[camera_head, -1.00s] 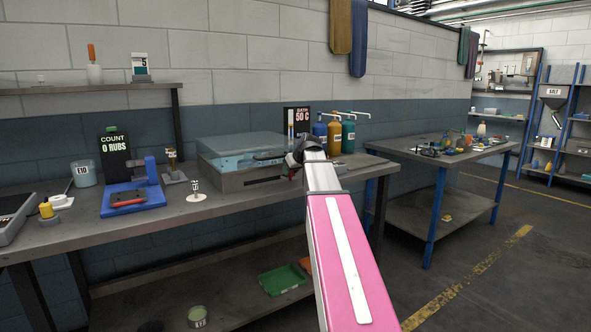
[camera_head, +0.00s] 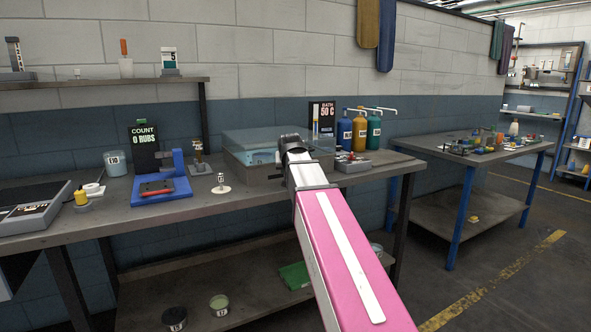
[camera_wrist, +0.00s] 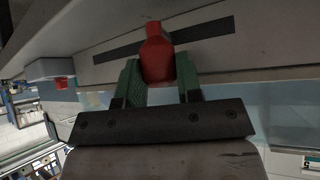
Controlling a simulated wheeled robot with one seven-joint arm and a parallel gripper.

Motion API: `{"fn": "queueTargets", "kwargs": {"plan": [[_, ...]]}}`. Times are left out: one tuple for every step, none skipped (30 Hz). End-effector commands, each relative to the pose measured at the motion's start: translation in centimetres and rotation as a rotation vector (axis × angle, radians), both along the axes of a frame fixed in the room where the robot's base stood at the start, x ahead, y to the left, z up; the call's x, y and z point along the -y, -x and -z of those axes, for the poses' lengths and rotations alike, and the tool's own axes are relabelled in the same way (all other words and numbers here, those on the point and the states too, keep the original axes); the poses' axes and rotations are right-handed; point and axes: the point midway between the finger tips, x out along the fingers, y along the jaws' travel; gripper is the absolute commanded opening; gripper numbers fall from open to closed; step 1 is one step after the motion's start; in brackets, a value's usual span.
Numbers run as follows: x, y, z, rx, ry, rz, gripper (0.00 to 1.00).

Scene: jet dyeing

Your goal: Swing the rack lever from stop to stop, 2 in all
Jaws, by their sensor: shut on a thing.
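The rack lever's red knob (camera_wrist: 157,52) shows in the wrist view, in front of a long dark slot (camera_wrist: 207,29) in a grey front panel. The green fingers of my gripper (camera_wrist: 160,82) stand on both sides of the knob and are shut on it. The knob sits near the middle of the visible slot. In the head view my gripper is hidden behind the end of my pink arm, at the front of the clear-topped bath (camera_head: 262,141). The lever is hidden there too.
A sign (camera_head: 321,122) behind the bath reads "BATH 50 C". A board (camera_head: 145,142) reads "COUNT 0 RUBS" beside a blue rubbing stand (camera_head: 163,194). Several pump bottles (camera_head: 359,131) stand right of the bath. A second table (camera_head: 452,155) is farther right.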

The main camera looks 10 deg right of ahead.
Motion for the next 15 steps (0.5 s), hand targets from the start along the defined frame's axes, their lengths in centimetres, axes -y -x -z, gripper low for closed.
{"fn": "queueTargets", "kwargs": {"plan": [[-0.5,0.1,0.0,-0.002,0.0,0.011,0.0],[-0.7,0.1,0.0,-0.002,0.0,0.019,0.0],[-1.0,0.1,0.0,-0.002,0.0,0.028,0.0],[-1.1,0.0,0.0,-0.002,0.0,0.035,0.0],[-1.2,0.0,0.0,-0.002,0.001,0.041,0.0],[-1.4,0.0,0.0,-0.002,0.0,0.049,0.0],[-1.5,0.0,0.0,-0.002,0.0,0.054,0.0],[-1.6,0.0,0.0,-0.002,-0.001,0.057,0.0],[-1.7,0.0,0.0,-0.002,0.0,0.062,0.0],[-1.8,0.0,0.0,-0.002,0.0,0.065,0.0],[-1.8,0.0,0.0,-0.002,0.0,0.068,0.0],[-1.9,0.0,0.0,-0.002,0.0,0.071,0.0],[-2.0,0.0,0.0,-0.002,0.0,0.072,0.0],[-2.0,0.0,0.0,-0.002,-0.001,0.073,0.0],[-2.0,0.0,0.0,-0.002,0.0,0.074,0.0]]}}
